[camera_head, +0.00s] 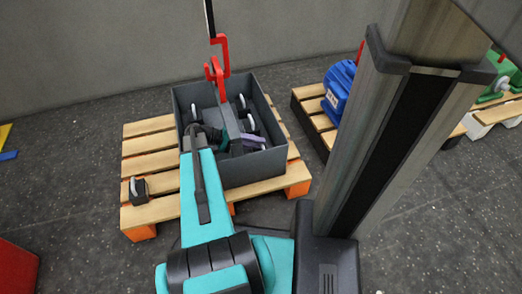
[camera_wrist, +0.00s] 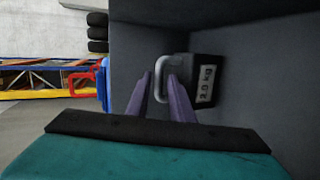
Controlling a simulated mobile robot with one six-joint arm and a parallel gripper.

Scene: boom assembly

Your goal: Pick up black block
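A black block (camera_wrist: 206,82) with a silver handle and a "3.0 kg" label shows in the wrist view, inside the dark grey crate (camera_head: 268,162). My gripper (camera_wrist: 160,76) has two purple fingers, apart, pointing at the handle. The handle shows between and partly behind the fingertips; I cannot tell whether they touch it. In the head view my gripper (camera_head: 252,140) is down inside the crate, and my arm hides part of the inside. Several silver handles show in the crate. Another black block (camera_head: 139,190) with a handle stands on the pallet's left side.
The crate rests on a wooden pallet (camera_head: 150,147); its walls surround my gripper. A red hooked part (camera_head: 218,62) rises over the crate's back. A blue machine (camera_head: 338,88) stands on another pallet to the right. The floor at left is mostly clear, with a red object (camera_head: 16,268) at the edge.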

